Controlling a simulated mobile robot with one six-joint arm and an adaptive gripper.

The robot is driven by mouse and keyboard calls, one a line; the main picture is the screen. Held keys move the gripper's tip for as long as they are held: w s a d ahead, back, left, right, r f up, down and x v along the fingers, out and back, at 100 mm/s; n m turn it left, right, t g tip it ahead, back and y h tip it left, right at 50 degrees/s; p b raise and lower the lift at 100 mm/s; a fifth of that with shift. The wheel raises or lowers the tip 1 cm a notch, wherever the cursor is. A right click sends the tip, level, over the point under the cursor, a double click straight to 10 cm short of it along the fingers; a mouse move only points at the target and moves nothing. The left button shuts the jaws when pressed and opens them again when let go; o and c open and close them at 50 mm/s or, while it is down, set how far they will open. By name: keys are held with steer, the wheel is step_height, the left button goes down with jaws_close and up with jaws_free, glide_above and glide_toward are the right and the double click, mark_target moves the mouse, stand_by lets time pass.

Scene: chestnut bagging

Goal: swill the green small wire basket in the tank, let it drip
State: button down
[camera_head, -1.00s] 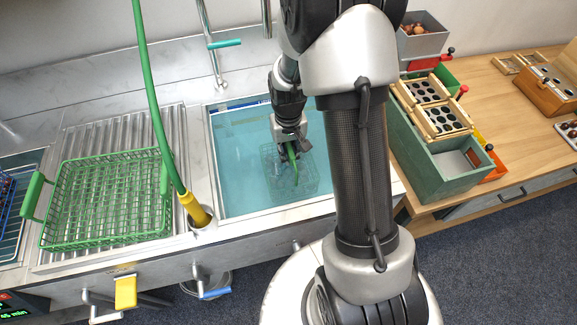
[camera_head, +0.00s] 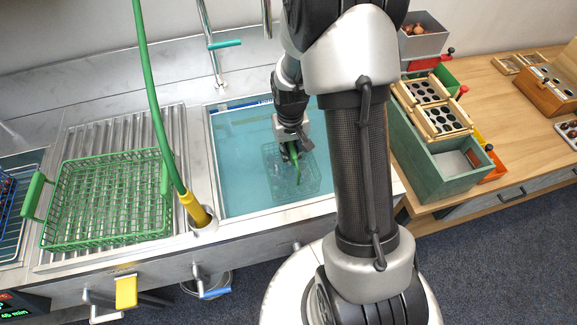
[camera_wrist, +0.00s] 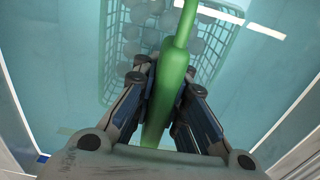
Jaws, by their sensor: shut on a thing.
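The small wire basket (camera_head: 312,180) is under the blue-green water of the tank (camera_head: 237,185), towards its right side. It looks pale through the water, and its green handle (camera_head: 297,170) stands up. My gripper (camera_head: 291,155) is shut on that handle, just above or at the water. In the wrist view my gripper (camera_wrist: 163,100) pinches the green handle (camera_wrist: 172,75), and the submerged basket (camera_wrist: 205,45) holds several round things. My arm hides the tank's right part in the head view.
A large green wire basket (camera_head: 105,205) stands on the ribbed drainboard left of the tank. A green hose (camera_head: 150,90) rises from a yellow fitting (camera_head: 195,210) beside the tank. A tap (camera_head: 212,50) stands behind. Green box (camera_head: 430,165) stands on the wooden counter at right.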

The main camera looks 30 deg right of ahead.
steer(key=shift+a, duration=0.25)
steer(key=shift+d, duration=0.1)
steer(key=shift+s+d, duration=0.15)
steer(key=shift+d, duration=0.75)
steer(key=shift+a, duration=0.1)
steer(key=shift+w+a, duration=0.2)
steer(key=shift+a, duration=0.7)
